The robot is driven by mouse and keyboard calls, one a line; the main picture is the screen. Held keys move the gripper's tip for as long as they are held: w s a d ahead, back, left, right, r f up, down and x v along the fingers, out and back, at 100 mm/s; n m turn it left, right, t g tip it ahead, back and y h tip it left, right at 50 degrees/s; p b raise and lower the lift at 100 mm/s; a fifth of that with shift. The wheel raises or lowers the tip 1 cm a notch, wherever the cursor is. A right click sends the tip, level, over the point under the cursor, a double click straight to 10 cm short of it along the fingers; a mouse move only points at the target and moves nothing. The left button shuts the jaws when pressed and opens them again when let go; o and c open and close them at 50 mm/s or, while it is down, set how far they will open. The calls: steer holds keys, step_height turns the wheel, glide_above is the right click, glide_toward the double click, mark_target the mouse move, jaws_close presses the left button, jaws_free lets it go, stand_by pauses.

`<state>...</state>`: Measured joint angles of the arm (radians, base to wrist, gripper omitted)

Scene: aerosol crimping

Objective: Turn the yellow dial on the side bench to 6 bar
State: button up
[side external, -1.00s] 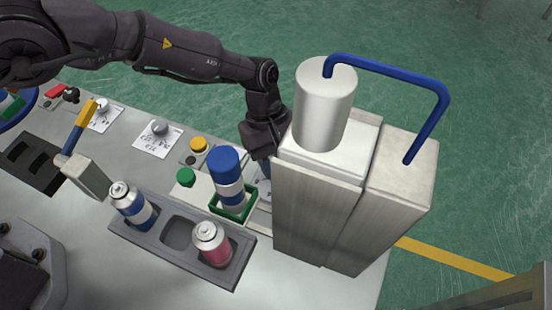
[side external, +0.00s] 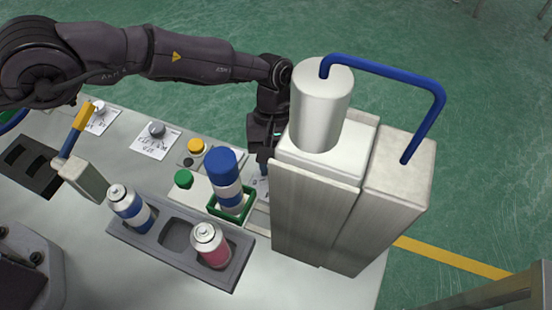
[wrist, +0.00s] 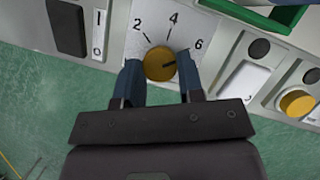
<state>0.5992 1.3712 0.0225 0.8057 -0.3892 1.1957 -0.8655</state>
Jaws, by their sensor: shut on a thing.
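The yellow dial (wrist: 155,61) sits on a white scale card (wrist: 151,19) marked 2, 4 and 6 in the wrist view. My gripper (wrist: 159,66) is shut on the dial, one blue-grey finger on its left and one on its right. In the side external view my gripper (side external: 263,158) reaches down behind the bench equipment, and the dial is hidden there.
The tall pale crimping machine (side external: 318,215) stands close to my gripper. A blue-capped stack (side external: 222,167) stands in a green holder (side external: 230,213) in front. A grey tray (side external: 176,234) holds two cans. Another yellow knob (side external: 196,146) is to the left.

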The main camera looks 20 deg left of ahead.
steer(key=o, duration=0.9)
steer(key=v, duration=1.3)
